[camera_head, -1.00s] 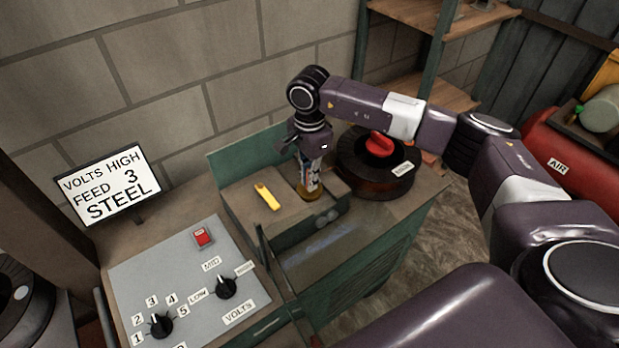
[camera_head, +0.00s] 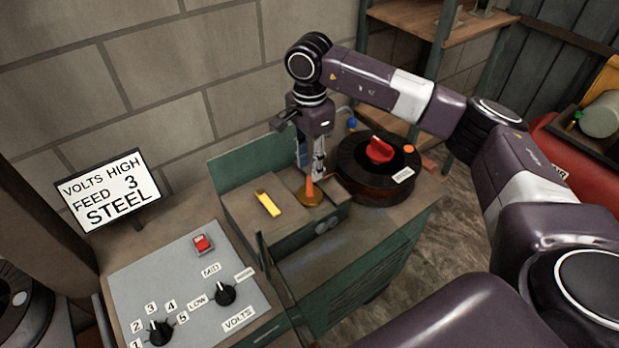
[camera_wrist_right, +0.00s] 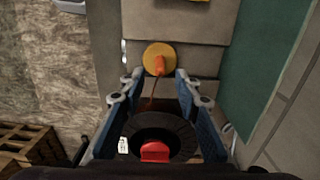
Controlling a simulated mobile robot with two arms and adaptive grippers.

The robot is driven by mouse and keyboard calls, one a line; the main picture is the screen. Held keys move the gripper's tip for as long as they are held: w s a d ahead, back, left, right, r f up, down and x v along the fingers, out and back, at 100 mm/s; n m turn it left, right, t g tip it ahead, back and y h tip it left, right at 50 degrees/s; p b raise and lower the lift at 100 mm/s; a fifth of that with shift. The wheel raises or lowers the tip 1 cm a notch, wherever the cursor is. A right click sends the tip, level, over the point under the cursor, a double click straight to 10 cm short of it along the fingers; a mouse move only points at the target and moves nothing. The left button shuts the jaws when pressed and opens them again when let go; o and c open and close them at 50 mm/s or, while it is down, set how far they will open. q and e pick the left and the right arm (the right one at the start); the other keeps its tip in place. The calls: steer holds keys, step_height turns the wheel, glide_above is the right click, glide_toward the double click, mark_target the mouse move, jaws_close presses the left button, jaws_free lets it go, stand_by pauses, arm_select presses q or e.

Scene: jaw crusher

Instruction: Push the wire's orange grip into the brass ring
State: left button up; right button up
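The brass ring (camera_head: 313,201) is a flat disc on top of the green machine's box. The orange grip (camera_head: 309,187) stands upright at its middle. A thin brownish wire (camera_wrist_right: 151,100) runs from the grip towards the dark spool. My right gripper (camera_head: 316,172) points down just above the grip. In the wrist view its blue fingers (camera_wrist_right: 160,78) are spread apart, with nothing held between them. How deep the grip sits is hidden. My left gripper is out of view.
The dark spool (camera_head: 352,182) with a red knob (camera_head: 380,151) stands right of the ring. A yellow piece (camera_head: 268,203) lies left of it. The control panel (camera_head: 180,275) with dials and a red switch is at front left. A brick wall stands behind.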

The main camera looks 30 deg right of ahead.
steer(key=shift+r, duration=2.2)
